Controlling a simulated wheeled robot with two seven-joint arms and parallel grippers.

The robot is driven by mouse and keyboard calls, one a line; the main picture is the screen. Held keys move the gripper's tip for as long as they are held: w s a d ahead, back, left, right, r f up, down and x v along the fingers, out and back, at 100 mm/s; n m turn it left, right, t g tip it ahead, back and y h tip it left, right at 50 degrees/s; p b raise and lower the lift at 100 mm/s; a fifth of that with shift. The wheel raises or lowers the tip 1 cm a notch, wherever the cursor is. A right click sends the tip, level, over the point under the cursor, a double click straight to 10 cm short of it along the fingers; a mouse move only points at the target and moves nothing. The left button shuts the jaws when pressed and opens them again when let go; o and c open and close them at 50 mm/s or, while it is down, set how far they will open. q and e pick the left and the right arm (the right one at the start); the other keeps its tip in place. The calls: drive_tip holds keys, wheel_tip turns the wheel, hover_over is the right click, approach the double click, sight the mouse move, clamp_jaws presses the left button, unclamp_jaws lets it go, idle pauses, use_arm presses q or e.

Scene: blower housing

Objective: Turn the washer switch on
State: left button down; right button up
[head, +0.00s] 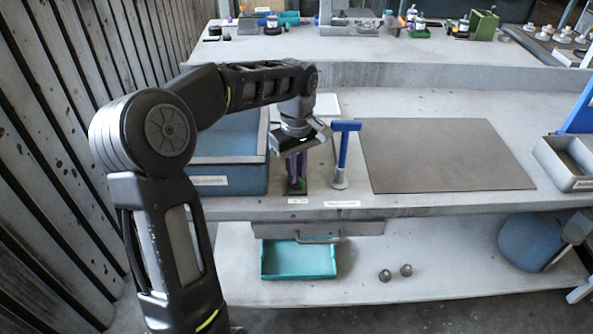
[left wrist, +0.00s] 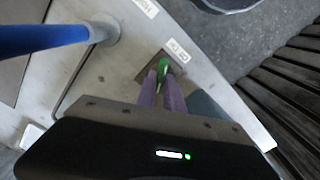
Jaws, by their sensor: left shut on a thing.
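My left gripper (head: 297,183) reaches down at the front of the bench, between the blue basin and a blue T-shaped handle. Its purple fingers are shut on a small green switch (head: 300,185), which also shows in the left wrist view (left wrist: 162,64) at the fingertips. The switch sits on a dark plate (left wrist: 146,75) beside a small white label (left wrist: 178,50). The fingers hide part of the switch, so its exact position is hard to tell. My right gripper is not in view.
The blue T-shaped handle (head: 345,148) stands upright just right of the gripper. A blue-grey basin (head: 230,178) is close on the left. A flat grey mat (head: 440,155) lies to the right. A teal tray (head: 298,261) and two round knobs are on the lower shelf.

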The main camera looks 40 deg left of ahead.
use_arm(q)
drive_tip(key=shift+m, duration=0.5)
drive_tip(key=m+p, duration=0.1)
drive_tip(key=m, duration=0.4)
drive_tip(key=shift+w+d, duration=0.1)
drive_tip(key=shift+d, duration=0.05)
drive_tip(key=m+p, duration=0.1)
drive_tip(key=m, duration=0.5)
drive_tip(key=shift+d, duration=0.1)
drive_tip(key=shift+f, duration=0.1)
idle(0.5)
drive_tip(key=c, duration=1.5)
unclamp_jaws()
drive_tip(key=shift+o, duration=0.2)
wheel_tip(320, 180, up, 8)
drive_tip(key=shift+f, duration=0.1)
